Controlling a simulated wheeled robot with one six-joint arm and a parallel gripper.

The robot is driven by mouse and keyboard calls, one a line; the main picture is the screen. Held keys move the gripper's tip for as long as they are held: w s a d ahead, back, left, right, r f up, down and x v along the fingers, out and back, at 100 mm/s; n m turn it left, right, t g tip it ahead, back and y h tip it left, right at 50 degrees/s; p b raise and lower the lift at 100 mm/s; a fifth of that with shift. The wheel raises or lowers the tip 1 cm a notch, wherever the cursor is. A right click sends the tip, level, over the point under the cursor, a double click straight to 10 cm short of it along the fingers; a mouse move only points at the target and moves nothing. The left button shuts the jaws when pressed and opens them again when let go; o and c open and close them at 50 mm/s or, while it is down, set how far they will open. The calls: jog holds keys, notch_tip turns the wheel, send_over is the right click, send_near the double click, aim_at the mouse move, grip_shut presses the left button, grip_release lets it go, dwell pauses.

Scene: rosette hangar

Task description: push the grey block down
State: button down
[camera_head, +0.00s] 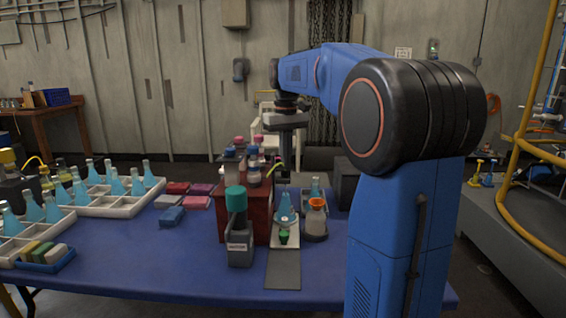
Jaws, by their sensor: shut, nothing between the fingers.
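My gripper (283,178) points down over the back part of the blue table, just right of the red box. Its fingers are dark and small here; they look shut, with nothing seen between them. A flat light grey block (168,201) lies on the table left of the red box, beside red, pink and blue blocks, well to the left of my gripper. A larger dark grey block-like shape (347,184) stands at the back right, partly behind my arm. I cannot tell which of these is the grey block meant. Contact under the fingertips cannot be made out.
The red box (232,215) carries several bottles. A grey bottle with a green cap (239,240), blue flasks (285,207) and an orange-topped jar (316,218) crowd the middle. White trays (119,205) of flasks fill the left. The front left-centre of the table (150,265) is clear.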

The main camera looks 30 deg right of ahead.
dwell(0.3)
notch_tip(320, 180, up, 7)
dwell(1.0)
